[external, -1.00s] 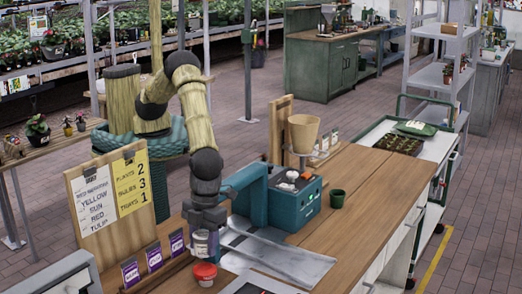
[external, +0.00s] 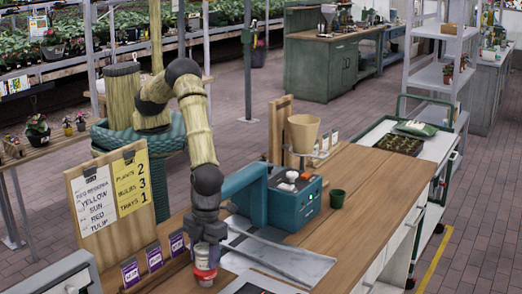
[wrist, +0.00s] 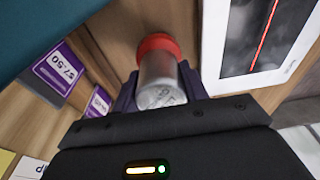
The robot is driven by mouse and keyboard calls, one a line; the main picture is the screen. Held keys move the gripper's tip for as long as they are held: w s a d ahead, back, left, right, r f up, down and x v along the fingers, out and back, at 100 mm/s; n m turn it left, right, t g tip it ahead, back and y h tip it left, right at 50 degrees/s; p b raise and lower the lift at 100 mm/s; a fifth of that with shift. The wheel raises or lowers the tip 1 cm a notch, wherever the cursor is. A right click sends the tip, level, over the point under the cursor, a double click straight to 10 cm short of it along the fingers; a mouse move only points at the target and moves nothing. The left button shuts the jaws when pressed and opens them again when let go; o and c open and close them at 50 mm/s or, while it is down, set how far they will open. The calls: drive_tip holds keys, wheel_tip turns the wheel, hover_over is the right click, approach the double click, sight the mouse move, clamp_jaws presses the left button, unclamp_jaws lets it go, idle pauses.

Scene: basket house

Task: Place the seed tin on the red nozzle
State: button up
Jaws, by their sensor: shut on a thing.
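The seed tin (wrist: 160,92) is a small silvery cylinder, held upright between the fingers of my gripper (wrist: 158,96) in the wrist view. In the external view the tin (external: 201,256) hangs just under my gripper (external: 204,254). The red nozzle (external: 205,273) is directly below the tin, near the front of the wooden bench. In the wrist view the red nozzle (wrist: 157,43) shows at the tin's far end. The tin appears to meet it, but I cannot tell whether they touch. The tin hides much of the nozzle.
Purple price cards (external: 154,257) stand left of my gripper, before a sign board (external: 108,198). A teal machine (external: 292,203) and a grey metal plate (external: 275,258) are to the right.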

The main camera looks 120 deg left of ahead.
sight(208, 244)
drive_tip(key=o, duration=1)
drive_tip(key=shift+f, duration=0.1)
drive_tip(key=r+b, duration=0.1)
drive_tip(key=r, duration=0.3)
drive_tip(key=a+r+b, duration=0.1)
drive_tip(key=r, duration=0.3)
drive_tip(key=a+r+b, duration=0.1)
drive_tip(key=r+b, duration=0.1)
drive_tip(key=r, duration=0.2)
drive_tip(key=shift+r, duration=0.1)
drive_tip(key=shift+d, duration=0.1)
